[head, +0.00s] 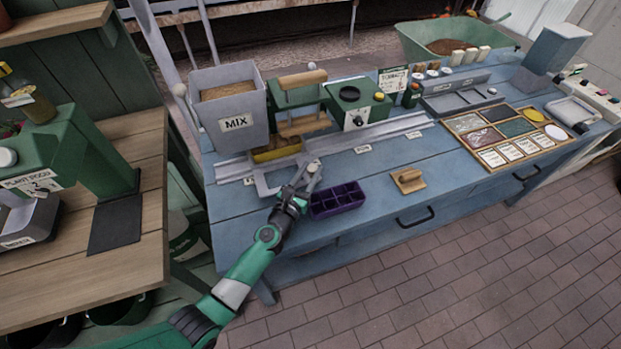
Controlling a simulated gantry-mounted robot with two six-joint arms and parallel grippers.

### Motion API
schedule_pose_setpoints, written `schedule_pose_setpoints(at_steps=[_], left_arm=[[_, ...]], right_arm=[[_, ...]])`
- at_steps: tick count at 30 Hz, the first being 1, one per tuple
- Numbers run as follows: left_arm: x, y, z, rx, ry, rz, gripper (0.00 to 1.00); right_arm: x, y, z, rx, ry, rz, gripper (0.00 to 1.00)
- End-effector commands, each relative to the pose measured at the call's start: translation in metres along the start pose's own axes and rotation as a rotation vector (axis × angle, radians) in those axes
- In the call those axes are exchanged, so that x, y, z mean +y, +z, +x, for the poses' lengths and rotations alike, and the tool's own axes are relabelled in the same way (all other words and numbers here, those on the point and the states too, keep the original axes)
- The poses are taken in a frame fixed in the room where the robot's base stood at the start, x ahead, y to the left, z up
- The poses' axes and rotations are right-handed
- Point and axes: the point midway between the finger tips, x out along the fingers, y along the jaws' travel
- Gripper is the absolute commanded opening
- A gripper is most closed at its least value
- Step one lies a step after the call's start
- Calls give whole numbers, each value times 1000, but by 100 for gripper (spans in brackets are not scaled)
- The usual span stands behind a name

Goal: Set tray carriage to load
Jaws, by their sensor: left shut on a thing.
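The tray carriage (263,187) is a grey metal frame at the left part of a long metal rail (385,131) on the blue bench. My left gripper (308,174) reaches in from below and is shut at the right side of the carriage frame, on what looks like its handle. The fingers partly hide the held part. Small white labels line the rail's front, one left (249,181), one middle (362,149), too small to read. My right gripper is not in view.
A grey MIX hopper (236,123) stands behind left of the carriage. A purple compartment tray (338,199) lies close right of my gripper. A green unit with a black knob (357,105) stands behind the rail.

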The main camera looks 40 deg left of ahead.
Motion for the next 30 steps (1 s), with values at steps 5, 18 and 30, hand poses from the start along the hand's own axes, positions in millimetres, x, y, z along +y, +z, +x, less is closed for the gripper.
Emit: schedule_pose_setpoints(at_steps=[5,18,30], left_arm=[[0,0,1,0,2,0,0],[0,0,1,0,2,-1,70],[0,2,-41,3,2,1,70]], right_arm=[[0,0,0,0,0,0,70],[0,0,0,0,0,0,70],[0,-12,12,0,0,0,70]])
